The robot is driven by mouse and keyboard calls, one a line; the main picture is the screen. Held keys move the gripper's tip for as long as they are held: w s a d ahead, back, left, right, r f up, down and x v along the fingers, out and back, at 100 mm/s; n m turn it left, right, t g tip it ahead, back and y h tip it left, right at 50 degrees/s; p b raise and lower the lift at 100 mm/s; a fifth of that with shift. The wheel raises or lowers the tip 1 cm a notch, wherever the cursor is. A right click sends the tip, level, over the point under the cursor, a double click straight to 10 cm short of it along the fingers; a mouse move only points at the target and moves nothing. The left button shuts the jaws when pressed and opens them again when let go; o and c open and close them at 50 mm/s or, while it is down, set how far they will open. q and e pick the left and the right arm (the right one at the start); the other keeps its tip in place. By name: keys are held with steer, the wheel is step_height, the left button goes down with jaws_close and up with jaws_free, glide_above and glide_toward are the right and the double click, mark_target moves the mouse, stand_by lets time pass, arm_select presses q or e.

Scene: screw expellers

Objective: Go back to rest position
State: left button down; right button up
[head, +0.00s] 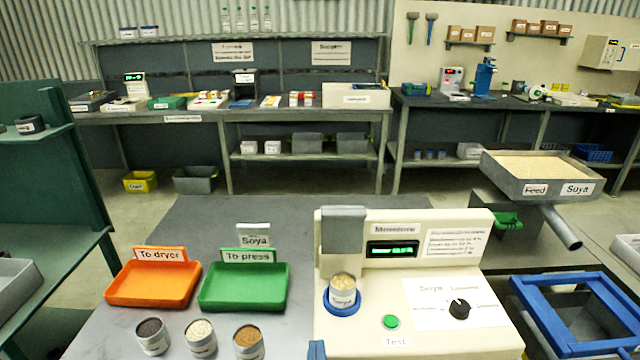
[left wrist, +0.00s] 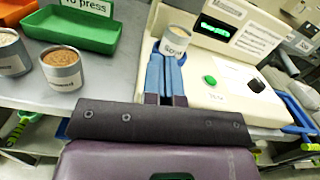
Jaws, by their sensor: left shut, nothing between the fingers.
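My left gripper (head: 317,350) shows only as a small blue tip at the bottom edge of the head view, by the front left corner of the moisture meter (head: 455,245). In the left wrist view its blue fingers (left wrist: 165,62) are together and empty. A cup of pale grain labelled Soya (head: 342,291) stands upright in the blue ring of the meter; it also shows just beyond the fingertips in the left wrist view (left wrist: 176,41). The meter has a lit display (head: 392,250), a green button (head: 390,321) and a black knob (head: 459,308). My right gripper is not in view.
An orange tray (head: 150,292) and a green tray (head: 240,296) lie left of the meter. A dark-filled cup (head: 152,337), a pale-filled cup (head: 200,338) and a brown-filled cup (head: 248,343) stand before them. A feed hopper (head: 545,187) and blue frame (head: 575,310) are at right.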

arm_select(q)
steer(key=s+a+f+n+g, duration=0.2)
steer(key=a+f+n+g, duration=0.1)
steer(key=a+f+n, duration=0.45)
steer(key=s+a+f+n+g, duration=0.3)
steer(key=a+f+n, duration=0.4)
steer(key=f+n, duration=0.15)
steer(key=s+a+f+n+g, duration=0.1)
steer(key=s+a+f+n, duration=0.1)
steer(key=s+a+n, duration=0.3)
steer(key=s+a+f+n+g, duration=0.1)
steer(key=s+a+f+n, duration=0.1)
steer(key=s+a+n, duration=0.2)
steer(key=a+n, duration=0.3)
steer(key=n, duration=0.5)
steer(key=shift+s+a, duration=0.35)
steer(key=shift+a, duration=0.05)
